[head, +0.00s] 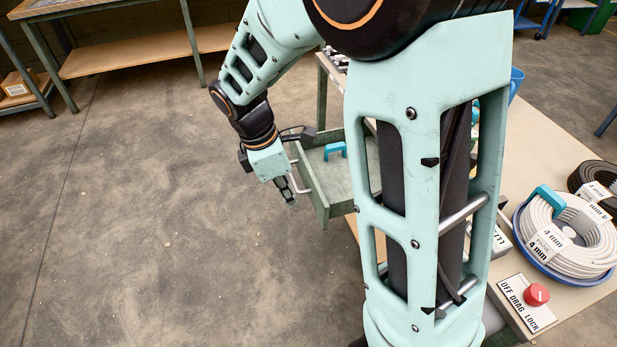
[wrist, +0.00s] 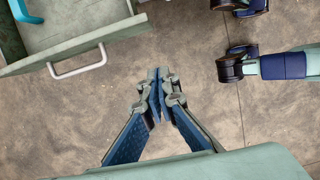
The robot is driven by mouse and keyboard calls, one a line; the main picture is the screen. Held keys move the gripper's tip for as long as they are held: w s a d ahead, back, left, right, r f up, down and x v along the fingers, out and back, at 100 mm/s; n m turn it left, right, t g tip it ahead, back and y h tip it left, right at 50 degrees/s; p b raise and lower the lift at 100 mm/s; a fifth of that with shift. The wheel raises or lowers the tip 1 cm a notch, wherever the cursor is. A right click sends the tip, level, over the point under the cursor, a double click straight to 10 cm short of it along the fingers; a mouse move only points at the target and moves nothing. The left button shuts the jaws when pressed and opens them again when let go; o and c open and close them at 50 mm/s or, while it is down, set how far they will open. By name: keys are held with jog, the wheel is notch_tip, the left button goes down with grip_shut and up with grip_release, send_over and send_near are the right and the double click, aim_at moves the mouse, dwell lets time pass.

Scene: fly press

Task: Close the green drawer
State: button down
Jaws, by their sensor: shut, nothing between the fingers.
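The green drawer (head: 319,205) is pulled out from the workbench in the head view, left of my arm's large link, which hides part of it. A teal handled object (head: 335,150) lies inside it. The drawer's front panel with its pale bar handle also shows at the upper left of the wrist view (wrist: 75,52). My gripper (head: 290,200) is shut and empty, pointing down just left of the drawer front in the head view. In the wrist view its fingertips (wrist: 159,75) meet over bare floor, apart from the handle (wrist: 80,68).
The bench top (head: 540,140) holds coiled cable (head: 567,243) in a blue tray and a red button (head: 536,294) at the right. Other workbenches (head: 140,50) stand at the back left. The floor (head: 160,220) left of the drawer is clear.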

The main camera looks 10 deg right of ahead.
jog(key=w+d+f+b, duration=0.1)
jog(key=d+f+b, duration=0.2)
jog(key=d+f, duration=0.3)
notch_tip(320, 180, down, 4)
jog(key=shift+w+r, duration=0.25)
jog(key=shift+w, duration=0.15)
jog(key=shift+d, duration=0.1)
jog(key=w+d+p, duration=0.2)
jog(key=d+p, duration=0.6)
jog(key=d, duration=1.5)
jog(key=shift+d, duration=0.2)
jog(key=shift+w+d+r, duration=0.1)
